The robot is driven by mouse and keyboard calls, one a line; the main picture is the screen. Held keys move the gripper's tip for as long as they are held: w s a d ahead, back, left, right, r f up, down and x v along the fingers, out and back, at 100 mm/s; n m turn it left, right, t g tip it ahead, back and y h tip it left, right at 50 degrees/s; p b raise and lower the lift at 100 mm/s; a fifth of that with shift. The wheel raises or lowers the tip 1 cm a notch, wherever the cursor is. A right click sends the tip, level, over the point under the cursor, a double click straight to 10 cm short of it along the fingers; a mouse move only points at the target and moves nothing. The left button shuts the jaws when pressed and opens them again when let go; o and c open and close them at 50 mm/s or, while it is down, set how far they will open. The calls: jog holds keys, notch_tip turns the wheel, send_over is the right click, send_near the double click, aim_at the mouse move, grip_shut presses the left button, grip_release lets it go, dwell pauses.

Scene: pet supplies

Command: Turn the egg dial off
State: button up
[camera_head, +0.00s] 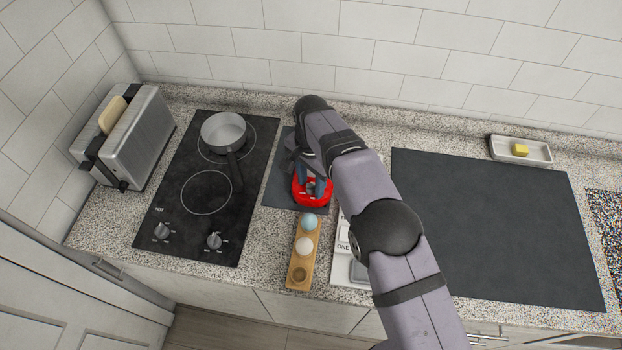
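A red round appliance (313,200) stands on a dark mat beside the cooktop; its top and back are largely covered by my arm. It may be the egg cooker, but no dial marking is readable. My gripper (312,184) points down over it, with bluish fingers at the red body. Whether the fingers touch or grip anything there is hidden. Two black knobs, a left knob (161,231) and a right knob (214,241), sit on the front of the cooktop (170,190).
A pot (223,131) stands on the rear burner. A wooden egg holder (293,267) carries a blue egg (310,221) and a white egg (304,245). A toaster (134,135) stands at left. A butter dish (541,158) is at back right. The large dark mat (490,220) is clear.

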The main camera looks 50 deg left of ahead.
jog(key=shift+f, duration=0.15)
grip_shut()
